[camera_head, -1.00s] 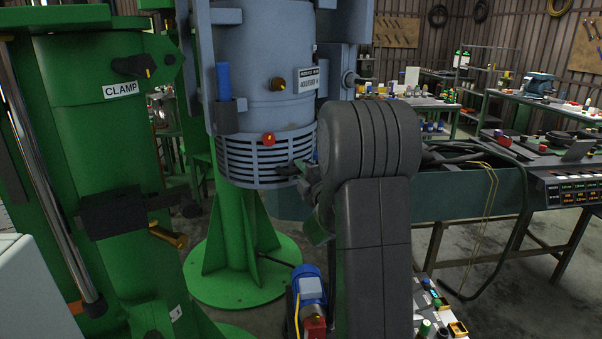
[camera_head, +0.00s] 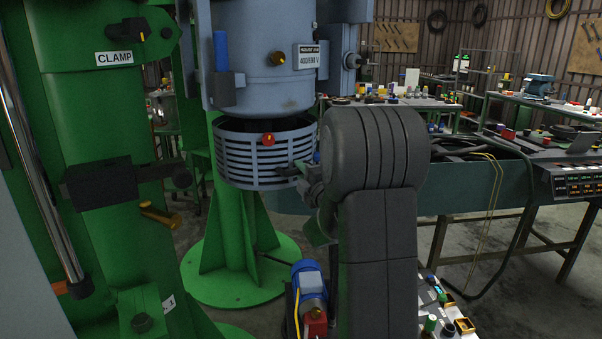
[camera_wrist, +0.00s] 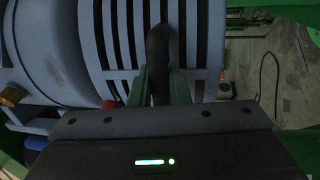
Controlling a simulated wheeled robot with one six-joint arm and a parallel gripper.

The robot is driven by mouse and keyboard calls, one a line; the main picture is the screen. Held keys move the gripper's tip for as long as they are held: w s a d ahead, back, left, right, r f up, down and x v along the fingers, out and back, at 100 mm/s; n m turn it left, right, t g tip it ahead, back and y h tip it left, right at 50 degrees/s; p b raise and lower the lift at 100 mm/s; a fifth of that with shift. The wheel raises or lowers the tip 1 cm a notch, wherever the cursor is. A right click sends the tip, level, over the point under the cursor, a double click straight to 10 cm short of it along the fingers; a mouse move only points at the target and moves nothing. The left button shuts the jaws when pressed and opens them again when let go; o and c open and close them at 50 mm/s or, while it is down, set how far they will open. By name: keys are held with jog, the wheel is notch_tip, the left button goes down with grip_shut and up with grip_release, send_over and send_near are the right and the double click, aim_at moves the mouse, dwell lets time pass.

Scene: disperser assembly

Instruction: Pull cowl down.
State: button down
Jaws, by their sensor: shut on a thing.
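The cowl (camera_head: 258,158) is a blue-grey slatted ring at the bottom of the blue-grey motor housing (camera_head: 266,60). A dark gap shows between the housing and the cowl's upper rim. A red knob (camera_head: 268,139) sits at the cowl's top front. My gripper (camera_head: 300,169) is at the cowl's right side, partly hidden by my arm. In the wrist view, my gripper (camera_wrist: 160,85) is shut on a dark curved handle (camera_wrist: 158,50) in front of the cowl's slats (camera_wrist: 118,35).
A green stand (camera_head: 240,245) with a round base is under the motor. A green column (camera_head: 95,110) marked CLAMP stands at the left. A blue and red pump (camera_head: 308,295) is on the floor side below. Benches (camera_head: 480,195) with clutter stand at the right.

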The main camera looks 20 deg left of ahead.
jog(key=c, duration=1.4)
grip_release()
jog(key=shift+f, duration=0.45)
jog(key=shift+r, duration=0.15)
jog(key=b+v, duration=0.2)
jog(key=v, duration=1.2)
jog(key=p+x, duration=0.2)
jog(key=x, duration=1.1)
jog(key=shift+w+a+r, duration=0.2)
jog(key=shift+w+a, duration=0.05)
jog(key=shift+a, duration=0.05)
jog(key=shift+w+a+r+p, duration=0.1)
jog(key=shift+a+r+p, duration=0.15)
jog(key=shift+p, duration=0.1)
jog(key=shift+d+r, duration=0.15)
